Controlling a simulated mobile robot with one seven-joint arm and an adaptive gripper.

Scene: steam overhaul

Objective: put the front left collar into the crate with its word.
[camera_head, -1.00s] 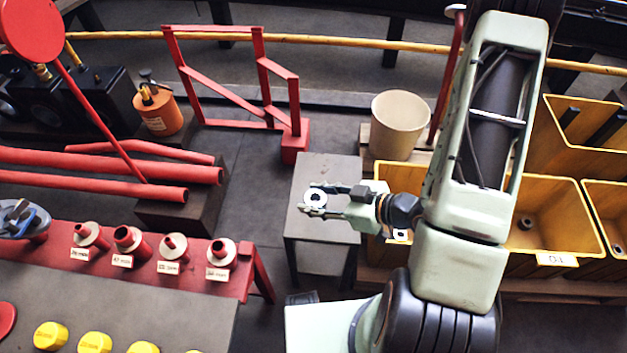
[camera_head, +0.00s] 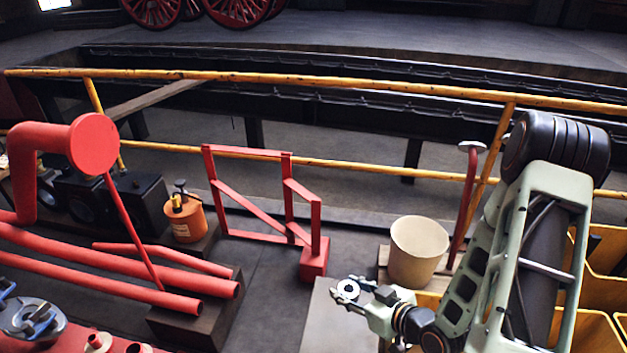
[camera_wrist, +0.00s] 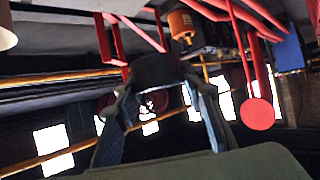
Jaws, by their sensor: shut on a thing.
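My gripper (camera_head: 347,290) is shut on a small pale ring-shaped collar (camera_head: 343,285) with a dark hole, held in the air above a grey table (camera_head: 325,325). In the wrist view a dark round thing (camera_wrist: 157,70) sits between the fingers; its face and any marking on it cannot be read. Yellow crates (camera_head: 605,250) stand at the right, partly hidden behind my arm. Their words are not visible now. Two collared pegs (camera_head: 97,343) on the red bench show at the bottom left edge.
A cream bucket (camera_head: 418,250) stands behind my gripper, beside a red lever (camera_head: 466,200). A red frame (camera_head: 262,200), an orange can (camera_head: 185,218) and red pipes (camera_head: 120,262) lie left. A yellow railing (camera_head: 330,82) runs across the back.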

